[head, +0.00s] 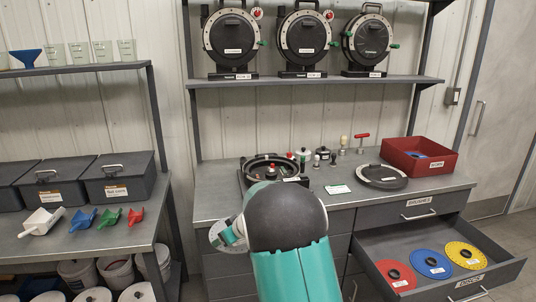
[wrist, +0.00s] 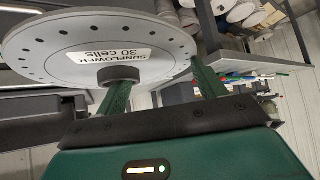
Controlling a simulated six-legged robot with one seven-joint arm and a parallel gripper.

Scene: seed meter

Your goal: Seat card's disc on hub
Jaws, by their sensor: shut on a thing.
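A light grey disc (wrist: 95,48) fills the upper left of the wrist view, with small holes along its rim and a label reading "SUNFLOWER 30 cells". My gripper (wrist: 160,85) is shut on the disc, at its dark central knob. In the head view the disc (head: 219,237) is partly hidden behind my arm, in front of the bench's left front edge. An open black seed meter housing (head: 271,165) sits on the bench; its hub is too small to make out. A small white and green card (head: 338,189) lies right of the housing; its text is unreadable.
A black round lid (head: 380,176) and a red bin (head: 418,155) are on the bench's right. An open drawer (head: 503,270) at lower right holds red, blue and yellow discs. Three closed meters (head: 303,43) stand on the shelf above.

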